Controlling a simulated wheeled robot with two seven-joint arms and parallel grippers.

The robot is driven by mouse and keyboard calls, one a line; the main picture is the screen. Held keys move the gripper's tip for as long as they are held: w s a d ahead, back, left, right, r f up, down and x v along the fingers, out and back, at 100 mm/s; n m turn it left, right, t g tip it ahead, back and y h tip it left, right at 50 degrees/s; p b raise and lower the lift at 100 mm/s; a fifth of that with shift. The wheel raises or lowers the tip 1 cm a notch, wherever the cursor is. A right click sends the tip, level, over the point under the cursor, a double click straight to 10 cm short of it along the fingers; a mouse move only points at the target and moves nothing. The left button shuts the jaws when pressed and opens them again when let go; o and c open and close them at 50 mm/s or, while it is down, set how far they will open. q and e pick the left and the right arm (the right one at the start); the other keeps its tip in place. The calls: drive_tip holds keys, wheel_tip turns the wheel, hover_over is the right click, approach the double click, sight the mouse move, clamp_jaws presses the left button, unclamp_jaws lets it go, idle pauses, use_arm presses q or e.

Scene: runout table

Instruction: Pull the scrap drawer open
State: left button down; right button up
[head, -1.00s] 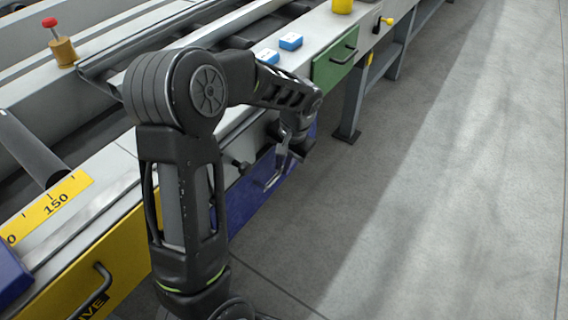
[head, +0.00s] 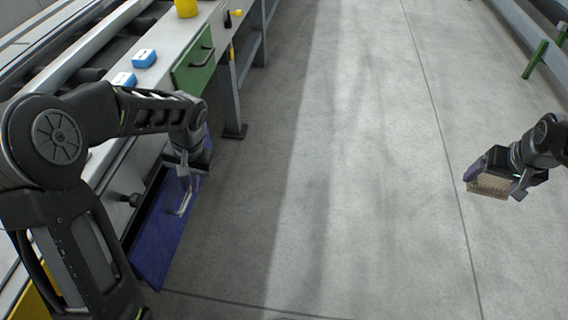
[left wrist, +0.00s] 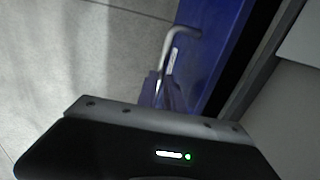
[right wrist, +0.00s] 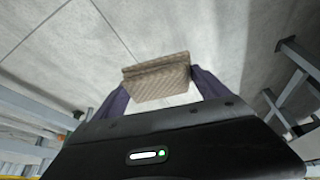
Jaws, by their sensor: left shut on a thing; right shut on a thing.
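The blue drawer (head: 158,243) is in the side of the long table, at the left of the head view. It has a metal bar handle (head: 183,203) and a pale label that I cannot read. My left gripper (head: 183,172) is shut on the handle, which also shows between its fingers in the left wrist view (left wrist: 168,58). There a dark strip runs between the blue front (left wrist: 222,45) and the grey table body. My right gripper (head: 494,178) is shut on a brown, textured block (right wrist: 157,80), held out over the floor at the right.
A green drawer (head: 194,68) is farther along the table, with blue-and-white boxes (head: 144,58) and a yellow cup (head: 186,8) above. A dark knob (head: 131,199) sticks out near the blue drawer. Table legs (head: 232,100) stand beyond. The grey floor (head: 350,160) is clear.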

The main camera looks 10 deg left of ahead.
drive_tip(key=shift+r+p, duration=0.4)
drive_tip(key=shift+r, duration=0.05)
use_arm(q)
drive_tip(key=d, duration=2.6)
drive_tip(key=shift+w+d, duration=0.3)
drive_tip(key=shift+d, duration=0.1)
drive_tip(key=c, duration=1.5)
unclamp_jaws()
use_arm(e)
wheel_tip(320, 180, up, 3)
drive_tip(key=p, duration=0.2)
drive_tip(key=shift+f+p, duration=0.15)
drive_tip(key=shift+p, duration=0.2)
use_arm(q)
drive_tip(key=r, duration=0.4)
drive_tip(key=d+r, duration=0.1)
drive_tip(key=r, duration=0.3)
drive_tip(key=d+r, duration=0.1)
drive_tip(key=r, duration=0.2)
drive_tip(key=shift+d+r, duration=0.1)
drive_tip(key=shift+r, duration=0.3)
